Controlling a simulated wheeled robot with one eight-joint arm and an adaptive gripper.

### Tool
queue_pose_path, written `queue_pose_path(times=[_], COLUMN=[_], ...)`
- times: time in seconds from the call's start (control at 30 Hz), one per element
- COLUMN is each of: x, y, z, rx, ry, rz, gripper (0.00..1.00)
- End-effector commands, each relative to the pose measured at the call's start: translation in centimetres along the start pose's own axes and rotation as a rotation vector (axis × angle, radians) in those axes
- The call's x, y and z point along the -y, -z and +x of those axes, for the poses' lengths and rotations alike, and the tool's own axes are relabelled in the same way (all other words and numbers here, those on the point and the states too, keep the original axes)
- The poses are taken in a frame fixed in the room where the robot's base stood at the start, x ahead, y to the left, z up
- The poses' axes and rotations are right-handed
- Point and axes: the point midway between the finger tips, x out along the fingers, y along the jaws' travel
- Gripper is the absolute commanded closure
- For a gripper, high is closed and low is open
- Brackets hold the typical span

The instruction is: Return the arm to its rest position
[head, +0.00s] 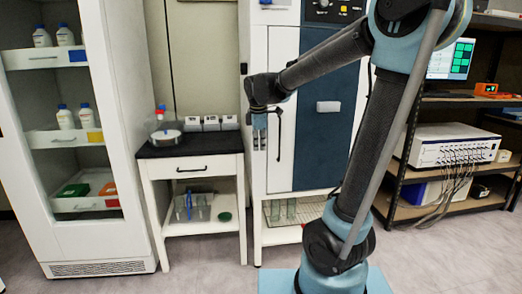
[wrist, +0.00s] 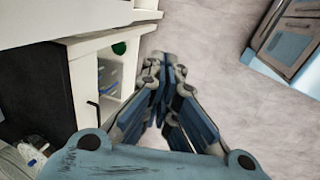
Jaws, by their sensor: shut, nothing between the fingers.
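My gripper (head: 268,147) hangs at the end of my raised arm, pointing down, in front of the white cabinet front of the freeze dryer (head: 283,62) in the head view. In the wrist view its fingers (wrist: 163,66) meet at the tips over the grey floor. It is shut and empty. It touches nothing that I can see.
A glass-front cabinet (head: 128,185) with bottles is further left. Shelving (head: 400,180) with instruments and a monitor (head: 450,60) stands at right. Floor (head: 205,265) in front is clear.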

Motion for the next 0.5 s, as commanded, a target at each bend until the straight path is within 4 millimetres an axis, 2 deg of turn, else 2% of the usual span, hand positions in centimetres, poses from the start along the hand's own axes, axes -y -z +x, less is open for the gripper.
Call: queue_pose_path(times=[0.03, 0.2, 0.5], x=[1.4, 5.7, 14.1], y=[-1.7, -6.0, -11.7], z=[-0.1, -0.1, 1.0], rx=[0.001, 0.005, 0.014], ry=[0.005, 0.018, 0.039], rz=[0.073, 0.322, 0.761], gripper=[1.0, 1.0, 1.0])
